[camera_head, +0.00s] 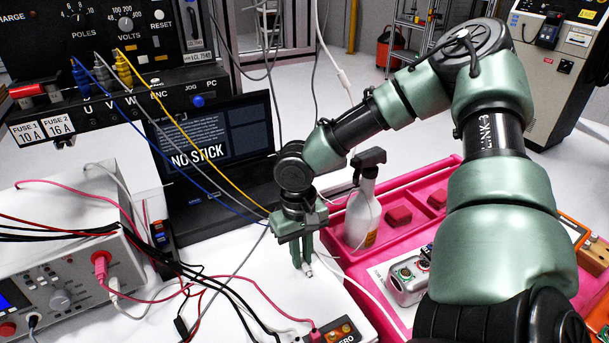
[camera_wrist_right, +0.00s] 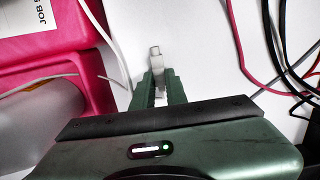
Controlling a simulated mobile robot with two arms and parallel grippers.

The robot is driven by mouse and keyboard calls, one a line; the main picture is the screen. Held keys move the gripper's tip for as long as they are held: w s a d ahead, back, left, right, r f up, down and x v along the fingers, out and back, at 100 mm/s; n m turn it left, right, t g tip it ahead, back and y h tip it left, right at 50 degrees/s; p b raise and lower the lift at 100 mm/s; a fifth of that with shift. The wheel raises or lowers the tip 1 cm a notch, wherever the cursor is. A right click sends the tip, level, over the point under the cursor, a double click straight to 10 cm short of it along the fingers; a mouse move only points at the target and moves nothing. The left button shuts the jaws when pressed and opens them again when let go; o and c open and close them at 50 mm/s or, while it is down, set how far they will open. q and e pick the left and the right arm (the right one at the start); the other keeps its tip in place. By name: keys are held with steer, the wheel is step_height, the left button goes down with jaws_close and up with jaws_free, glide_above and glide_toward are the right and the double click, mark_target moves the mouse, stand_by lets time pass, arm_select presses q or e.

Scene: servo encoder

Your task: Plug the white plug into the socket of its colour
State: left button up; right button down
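My right gripper (camera_head: 303,262) points down over the white table, left of the pink tray. It is shut on the white plug (camera_wrist_right: 155,62); in the right wrist view the plug sits between the fingertips (camera_wrist_right: 160,84), its end pointing away from the gripper. In the head view only the small plug tip (camera_head: 308,272) shows below the fingers. A small box marked "ZERO" (camera_head: 318,338) stands at the bottom edge, with a red plug and orange parts on top; it is cut off. I cannot tell which socket is white. My left gripper is not in view.
Several red, black and grey cables (camera_head: 215,285) cross the table left of the gripper. A pink tray (camera_head: 340,262) holds a spray bottle (camera_head: 361,215) and a grey box with coloured buttons (camera_head: 407,281). A laptop (camera_head: 212,140) stands behind.

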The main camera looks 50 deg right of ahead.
mark_target(302, 259)
steer(key=shift+r, duration=0.1)
steer(key=shift+r+p, duration=2.05)
steer(key=shift+r, duration=0.45)
